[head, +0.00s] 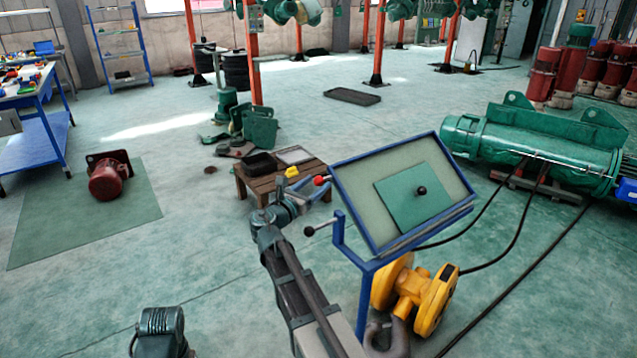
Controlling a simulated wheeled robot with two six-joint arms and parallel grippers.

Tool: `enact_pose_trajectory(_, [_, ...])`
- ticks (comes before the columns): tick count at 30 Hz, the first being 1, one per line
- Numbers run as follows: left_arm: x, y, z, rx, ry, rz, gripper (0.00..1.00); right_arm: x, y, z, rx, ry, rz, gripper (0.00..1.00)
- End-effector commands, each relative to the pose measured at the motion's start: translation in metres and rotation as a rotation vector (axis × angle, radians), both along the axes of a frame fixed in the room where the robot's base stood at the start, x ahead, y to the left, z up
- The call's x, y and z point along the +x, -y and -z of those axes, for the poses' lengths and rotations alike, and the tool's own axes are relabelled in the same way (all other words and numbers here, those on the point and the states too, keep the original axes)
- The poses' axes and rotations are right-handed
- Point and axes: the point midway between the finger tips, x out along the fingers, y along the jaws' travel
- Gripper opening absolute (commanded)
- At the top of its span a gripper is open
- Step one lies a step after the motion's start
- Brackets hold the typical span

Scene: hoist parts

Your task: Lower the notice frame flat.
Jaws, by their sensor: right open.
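The notice frame (335,199) is a blue-rimmed panel on a blue post, right of centre in the head view. It is tilted, with its face towards me. A green sheet (403,208) with a black knob (421,190) lies on its pale face. A red ball (319,181) shows at the frame's left side, and a lever with a black ball (309,231) sticks out left from the post's bracket. My right gripper (312,192) is open just left of the frame, close to the red ball. Whether it touches anything I cannot tell.
A small wooden table (262,186) with trays stands behind my right gripper. A yellow hoist hook block (408,290) is by the post. A large green hoist (530,145) with black cables lies at right. A red motor (108,180) sits on a green mat at left. The left floor is mostly clear.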

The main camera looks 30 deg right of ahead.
Motion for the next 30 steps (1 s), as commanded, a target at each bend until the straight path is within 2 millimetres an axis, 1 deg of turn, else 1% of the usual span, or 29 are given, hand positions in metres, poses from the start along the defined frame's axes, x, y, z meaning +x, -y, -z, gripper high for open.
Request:
enact_pose_trajectory(1, [0.000,0.000,0.000,0.000,0.000,0.000,0.50,0.004,0.006,0.000,0.000,0.000,0.002,0.67])
enact_pose_trajectory(6, [0.000,0.000,0.000,0.000,0.000,0.000,0.50,0.008,0.015,0.000,0.000,0.000,0.000,0.67])
enact_pose_trajectory(16, [0.000,0.000,0.000,0.000,0.000,0.000,0.50,0.009,0.017,0.000,0.000,0.000,0.000,0.67])
enact_pose_trajectory(17, [0.000,0.000,0.000,0.000,0.000,0.000,0.50,0.009,0.017,0.000,0.000,0.000,0.000,0.64])
enact_pose_trajectory(21, [0.000,0.000,0.000,0.000,0.000,0.000,0.50,0.009,0.017,0.000,0.000,0.000,0.000,0.38])
enact_pose_trajectory(23, [0.000,0.000,0.000,0.000,0.000,0.000,0.50,0.009,0.017,0.000,0.000,0.000,-0.001,0.28])
enact_pose_trajectory(24, [0.000,0.000,0.000,0.000,0.000,0.000,0.50,0.009,0.017,0.000,0.000,0.000,-0.001,0.20])
enact_pose_trajectory(26, [0.000,0.000,0.000,0.000,0.000,0.000,0.50,0.009,0.017,0.000,0.000,0.000,-0.001,0.10])
enact_pose_trajectory(27, [0.000,0.000,0.000,0.000,0.000,0.000,0.50,0.009,0.017,0.000,0.000,0.000,-0.002,0.02])
enact_pose_trajectory(28, [0.000,0.000,0.000,0.000,0.000,0.000,0.50,0.009,0.017,0.000,0.000,0.000,-0.002,0.00])
enact_pose_trajectory(30, [0.000,0.000,0.000,0.000,0.000,0.000,0.50,0.009,0.017,0.000,0.000,0.000,-0.002,0.00])
